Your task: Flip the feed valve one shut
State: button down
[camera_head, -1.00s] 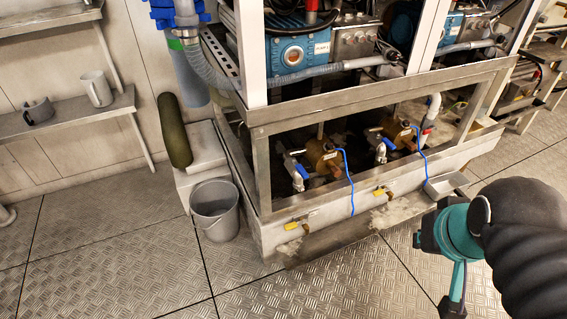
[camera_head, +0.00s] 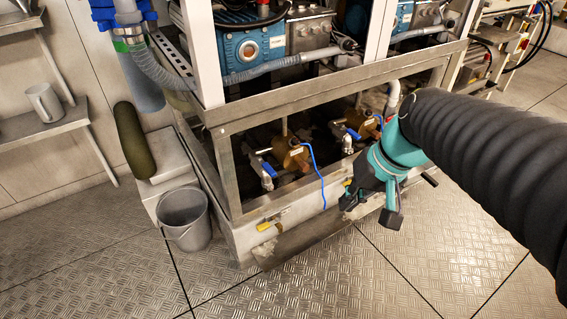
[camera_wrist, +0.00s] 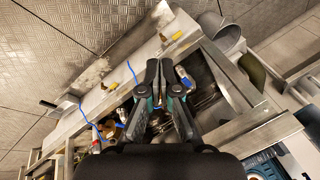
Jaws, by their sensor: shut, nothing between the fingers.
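Two blue-handled valves stand inside the frame opening beside brass fittings: the left one (camera_head: 265,169) and the right one (camera_head: 349,138). Two yellow-handled valves sit on the front ledge, the left one (camera_head: 265,227) and another partly behind my gripper. I cannot read which is feed valve one. My gripper (camera_head: 369,210) is shut and empty, in front of the ledge at right, apart from the valves in the head view. In the wrist view my gripper (camera_wrist: 161,66) points past a blue-handled valve (camera_wrist: 184,79); a yellow handle (camera_wrist: 177,36) lies beyond.
A grey bucket (camera_head: 185,218) stands on the floor left of the frame. A dark green cylinder (camera_head: 134,140) rests above a pale block. Blue tubes (camera_head: 316,175) hang over the ledge. The metal frame rail (camera_head: 330,92) crosses above the valves. The floor in front is clear.

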jog(key=w+a+f+g+y+b, duration=0.15)
jog(key=w+f+y, duration=0.3)
jog(key=w, duration=0.45)
jog(key=w+a+f+g+y+b, duration=0.1)
jog(key=w+a+f+y+b, duration=0.25)
jog(key=w, duration=0.55)
jog(key=w+d+f+m+t+y, duration=0.1)
jog(key=w+d+f+t+y, duration=0.1)
jog(key=w+f, duration=0.4)
jog(key=w+d+f+m+t+y+b, duration=0.1)
jog(key=w+d+f+t+y, duration=0.1)
jog(key=w+f+y, duration=0.2)
jog(key=w+f, duration=0.3)
jog(key=f, duration=0.1)
jog(key=shift+w, duration=0.1)
send_near(271, 167)
jog(key=w+a, duration=0.3)
jog(key=w, duration=0.1)
jog(key=shift+s+a+f, duration=0.15)
jog(key=shift+s+a, duration=0.35)
jog(key=shift+a, duration=0.3)
jog(key=shift+s+a+f, duration=0.15)
jog(key=shift+s+a, duration=0.4)
jog(key=shift+a, duration=0.25)
jog(key=shift+s, duration=0.1)
